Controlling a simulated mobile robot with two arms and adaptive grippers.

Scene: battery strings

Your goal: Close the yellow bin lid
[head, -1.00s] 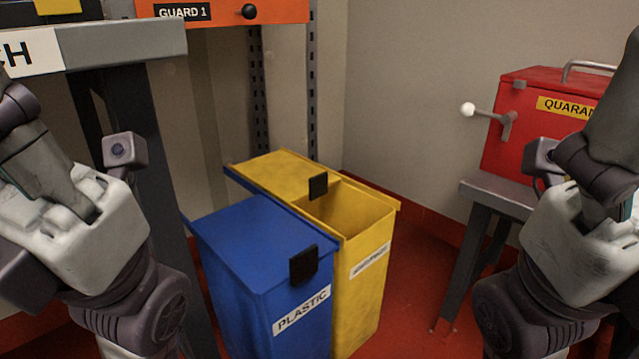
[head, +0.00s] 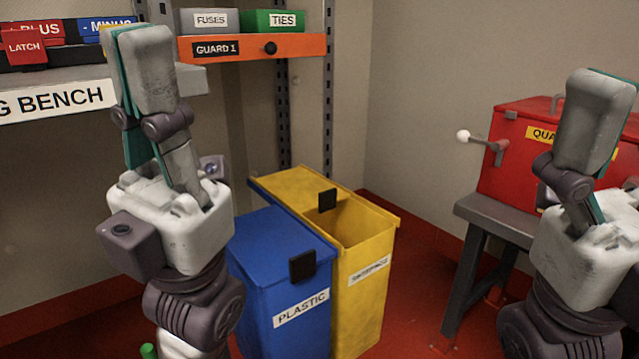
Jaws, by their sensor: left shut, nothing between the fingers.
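The yellow bin (head: 363,290) stands on the red floor behind and to the right of a blue bin. Its yellow lid (head: 290,187) is slid back toward the far left and covers only part of the top. The near right part of the top is open, beside the lid's black handle (head: 327,200). My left gripper (head: 143,62) is shut and empty, with its fingers up, left of the bins and in front of the bench. My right gripper (head: 594,112) is raised at the right, clear of the bin. Its fingers overlap, so its opening is unclear.
The blue PLASTIC bin (head: 278,262) is closed and stands close beside the yellow one. A red box (head: 510,160) with a side lever sits on a grey stand (head: 500,220) at the right. An orange GUARD 1 shelf (head: 300,47) is above the bins. Floor between bin and stand is clear.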

